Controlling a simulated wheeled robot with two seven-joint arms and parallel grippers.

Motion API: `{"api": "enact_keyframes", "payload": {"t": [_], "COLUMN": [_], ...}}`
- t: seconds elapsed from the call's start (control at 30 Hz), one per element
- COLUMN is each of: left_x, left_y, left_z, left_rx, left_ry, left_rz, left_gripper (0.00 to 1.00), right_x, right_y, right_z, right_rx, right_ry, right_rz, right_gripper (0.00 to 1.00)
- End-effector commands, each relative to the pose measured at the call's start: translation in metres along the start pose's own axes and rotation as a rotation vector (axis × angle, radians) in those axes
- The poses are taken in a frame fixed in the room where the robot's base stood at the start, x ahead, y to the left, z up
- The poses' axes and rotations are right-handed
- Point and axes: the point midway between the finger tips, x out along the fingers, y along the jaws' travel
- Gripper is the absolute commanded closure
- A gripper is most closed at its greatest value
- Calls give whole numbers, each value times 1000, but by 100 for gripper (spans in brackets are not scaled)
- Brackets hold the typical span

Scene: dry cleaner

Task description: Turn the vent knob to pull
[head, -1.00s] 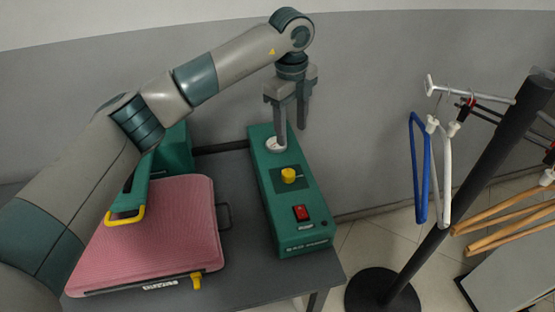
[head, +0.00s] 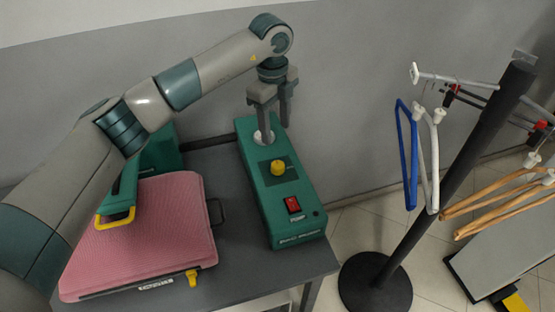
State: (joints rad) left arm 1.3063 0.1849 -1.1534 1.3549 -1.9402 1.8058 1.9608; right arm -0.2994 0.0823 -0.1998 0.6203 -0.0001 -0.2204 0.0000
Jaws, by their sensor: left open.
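The green control box (head: 262,203) lies on the grey table. Its yellow vent knob (head: 278,168) sits on a dark plate in the middle of the top. A red switch (head: 292,205) is nearer the front, and a pale round gauge (head: 262,137) is at the back end. My left gripper (head: 274,128) points down over the back end of the box, behind the knob and apart from it. It is open, with nothing seen between its fingers. One finger partly covers the gauge. My right gripper is not in view.
A press with a pink padded board (head: 140,240) and yellow-handled green lid stands left of the box. A black rack post (head: 440,190) with blue, white and wooden hangers stands at right. The grey wall (head: 350,100) is close behind the box.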

Motion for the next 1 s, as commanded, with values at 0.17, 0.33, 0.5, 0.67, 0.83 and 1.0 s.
{"api": "enact_keyframes", "payload": {"t": [0.17, 0.33, 0.5, 0.67, 0.83, 1.0], "left_x": [29, 59, 90, 116, 134, 142], "left_y": [1, 0, 1, 1, 0, 0], "left_z": [0, -1, 0, 0, 0, 0], "left_rx": [0, -1, -2, -1, 0, 0], "left_ry": [2, 3, 1, 1, 2, 0], "left_rz": [3, 3, 4, 2, 2, 0], "left_gripper": [50, 50, 50, 50, 50, 50], "right_x": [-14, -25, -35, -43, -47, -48], "right_y": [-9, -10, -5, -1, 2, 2], "right_z": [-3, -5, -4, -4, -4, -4], "right_rx": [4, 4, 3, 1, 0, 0], "right_ry": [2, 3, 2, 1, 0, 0], "right_rz": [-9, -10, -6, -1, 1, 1], "right_gripper": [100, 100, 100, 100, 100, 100]}}
